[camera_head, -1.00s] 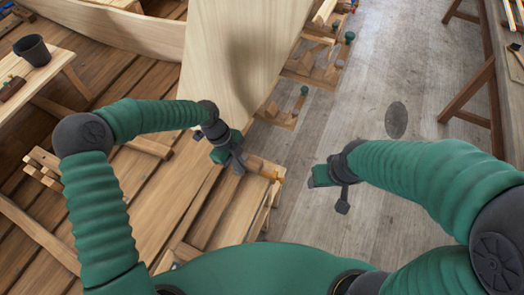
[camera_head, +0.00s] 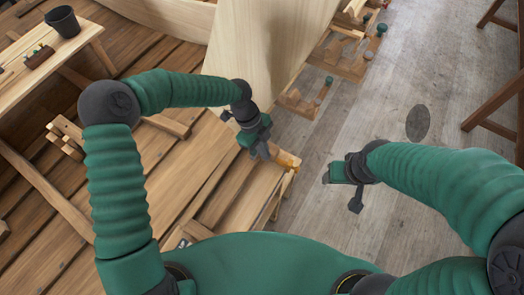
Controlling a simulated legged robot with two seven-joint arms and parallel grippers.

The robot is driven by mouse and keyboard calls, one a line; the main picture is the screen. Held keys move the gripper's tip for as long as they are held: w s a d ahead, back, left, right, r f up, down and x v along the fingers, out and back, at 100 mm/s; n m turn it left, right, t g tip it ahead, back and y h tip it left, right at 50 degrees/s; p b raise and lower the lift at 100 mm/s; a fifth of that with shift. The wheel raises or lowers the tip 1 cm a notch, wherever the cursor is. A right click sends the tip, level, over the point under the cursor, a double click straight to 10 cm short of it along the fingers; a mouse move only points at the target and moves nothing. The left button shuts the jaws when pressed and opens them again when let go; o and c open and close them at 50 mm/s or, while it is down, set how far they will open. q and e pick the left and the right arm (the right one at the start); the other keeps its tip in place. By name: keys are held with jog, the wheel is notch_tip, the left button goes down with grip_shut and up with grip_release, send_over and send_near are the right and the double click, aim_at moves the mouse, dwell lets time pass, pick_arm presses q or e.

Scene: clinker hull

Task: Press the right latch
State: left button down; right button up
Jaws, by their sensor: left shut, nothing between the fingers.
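My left gripper (camera_head: 264,152) is shut and empty. It is above the end of a wooden bench (camera_head: 247,190), beside the tall pale wooden panel (camera_head: 270,50). A small orange-yellow fitting (camera_head: 288,161) sits at the bench end, just right of the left fingertips; I cannot tell whether they touch it. No part is clearly recognisable as the right latch, and the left gripper hides part of the bench end. My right gripper (camera_head: 345,188) is over the grey floor, to the right of the bench, with its fingers apart and nothing between them.
A dark bucket (camera_head: 63,21) stands on a wooden table (camera_head: 85,38) at upper left. Wooden pieces with green knobs (camera_head: 340,62) line the panel's right side. Brown trestle legs (camera_head: 490,95) stand at far right.

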pick_arm(q)
jog(key=b+v, duration=0.2)
jog(key=v, duration=0.5)
jog(key=shift+w+r, duration=0.2)
jog(key=shift+r, duration=0.2)
pick_arm(e)
jog(key=x, duration=0.2)
jog(key=shift+s+d+f, duration=0.1)
jog(key=shift+s+f, duration=0.05)
jog(key=shift+f, duration=0.3)
jog(key=shift+s, duration=0.1)
pick_arm(q)
jog(key=shift+f, duration=0.1)
